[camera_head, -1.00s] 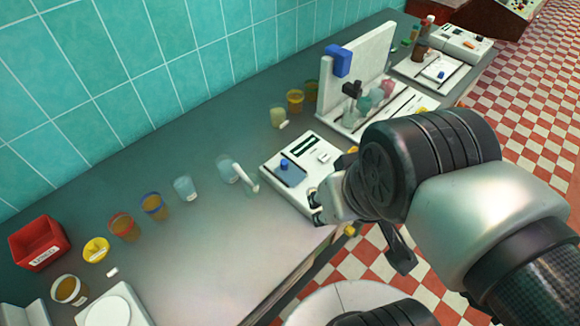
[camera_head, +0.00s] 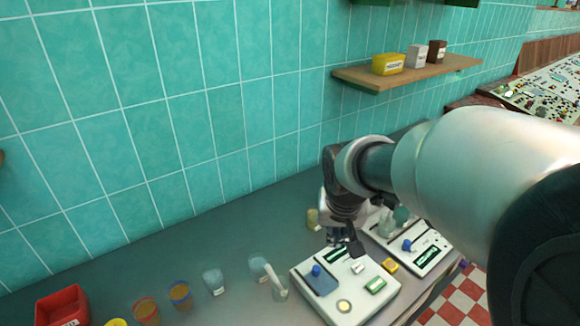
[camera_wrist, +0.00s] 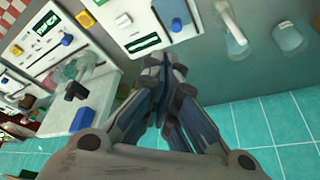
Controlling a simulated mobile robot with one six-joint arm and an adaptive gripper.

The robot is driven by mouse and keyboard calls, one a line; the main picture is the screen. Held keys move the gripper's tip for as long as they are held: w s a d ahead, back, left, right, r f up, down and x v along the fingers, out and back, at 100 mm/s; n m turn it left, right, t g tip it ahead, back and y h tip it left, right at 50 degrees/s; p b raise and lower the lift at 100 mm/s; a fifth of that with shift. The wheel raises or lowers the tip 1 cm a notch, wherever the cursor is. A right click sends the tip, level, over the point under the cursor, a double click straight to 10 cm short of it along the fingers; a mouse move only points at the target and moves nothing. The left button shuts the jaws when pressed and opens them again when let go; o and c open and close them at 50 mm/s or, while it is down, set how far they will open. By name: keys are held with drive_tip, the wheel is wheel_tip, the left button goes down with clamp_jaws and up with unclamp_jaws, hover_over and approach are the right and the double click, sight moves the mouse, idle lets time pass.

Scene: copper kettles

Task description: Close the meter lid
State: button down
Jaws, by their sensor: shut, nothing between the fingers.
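An upright white panel (camera_wrist: 108,92) with a blue block (camera_wrist: 82,120) stands at the back of a white instrument (camera_wrist: 45,48) in the wrist view. It looks like a raised lid. In the head view that instrument (camera_head: 432,262) is partly visible, but my arm hides most of the panel. My gripper (camera_wrist: 163,62) is shut and empty, to the right of the panel in the wrist view. In the head view my gripper (camera_head: 352,246) hangs above the back edge of a nearer white instrument (camera_head: 345,290), which has a flat blue-grey plate with a blue knob (camera_head: 316,271).
Clear cups (camera_head: 213,281) and amber cups (camera_head: 180,294) stand along the counter (camera_head: 240,235) to the left. A red bin (camera_head: 62,306) is at the far left. A wall shelf (camera_head: 405,75) with small boxes is above my arm. A yellow block (camera_head: 390,266) lies between the instruments.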

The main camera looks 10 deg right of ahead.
hover_over(317, 262)
drive_tip(key=s, duration=0.1)
wheel_tip(317, 262, down, 9)
drive_tip(key=shift+m+g, duration=0.3)
drive_tip(key=shift+m, duration=0.1)
drive_tip(key=b+x, duration=0.2)
drive_tip(key=x, duration=0.8)
drive_tip(key=shift+s+a+f+b, duration=0.15)
drive_tip(key=shift+s+b, duration=0.1)
drive_tip(key=shift+b, duration=0.15)
drive_tip(key=shift+s+a+b, duration=0.2)
drive_tip(key=shift+s, duration=0.6)
drive_tip(key=shift+s+a+b, duration=0.15)
drive_tip(key=shift+s+a, duration=0.05)
drive_tip(key=shift+s, duration=0.6)
